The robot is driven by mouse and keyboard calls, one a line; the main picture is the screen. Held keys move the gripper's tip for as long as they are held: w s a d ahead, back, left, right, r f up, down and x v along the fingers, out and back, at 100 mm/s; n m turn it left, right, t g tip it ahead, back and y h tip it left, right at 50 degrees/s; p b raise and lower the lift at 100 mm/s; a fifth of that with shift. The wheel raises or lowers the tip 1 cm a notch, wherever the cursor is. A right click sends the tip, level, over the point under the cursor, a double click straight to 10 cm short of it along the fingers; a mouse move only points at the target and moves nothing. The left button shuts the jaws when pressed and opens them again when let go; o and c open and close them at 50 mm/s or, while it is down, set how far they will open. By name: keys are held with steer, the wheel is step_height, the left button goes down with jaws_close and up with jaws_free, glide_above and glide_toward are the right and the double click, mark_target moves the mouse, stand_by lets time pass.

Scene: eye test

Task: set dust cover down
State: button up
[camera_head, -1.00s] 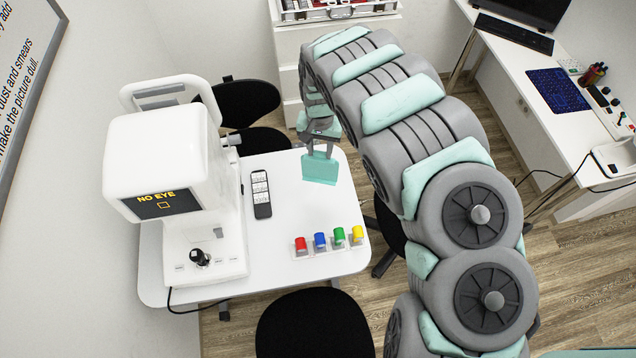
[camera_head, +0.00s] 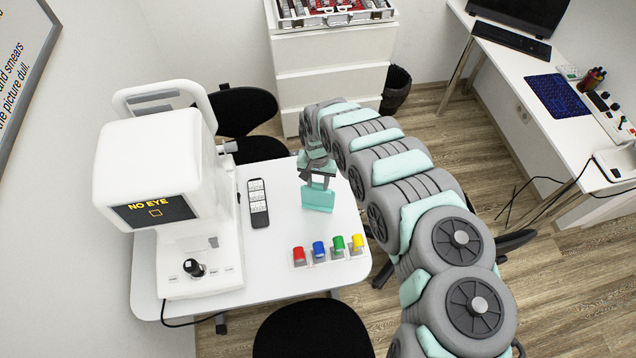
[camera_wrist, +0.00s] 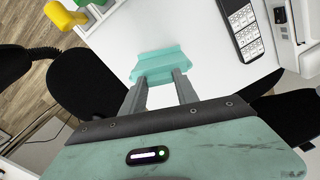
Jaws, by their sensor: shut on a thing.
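The dust cover (camera_head: 318,198) is a teal, thin-walled piece with a flared lower edge. My gripper (camera_head: 318,182) is shut on its upper part, over the right half of the white table (camera_head: 283,225). The cover hangs upright below the fingers, and whether its lower edge touches the tabletop I cannot tell. In the wrist view the cover (camera_wrist: 160,63) sits between and beyond the two grey fingertips (camera_wrist: 160,82), with white tabletop behind it.
The white eye-test machine (camera_head: 150,160) stands at the left, its screen reading NO EYE. A black remote-like card (camera_head: 259,203) lies left of the cover. Red, blue, green and yellow caps (camera_head: 319,250) stand in a row in front. Black chairs (camera_head: 311,330) surround the table.

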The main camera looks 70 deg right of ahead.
steer(key=shift+f, duration=0.65)
steer(key=shift+f, duration=0.2)
steer(key=o, duration=1)
steer(key=shift+r, duration=0.2)
step_height(320, 180, up, 12)
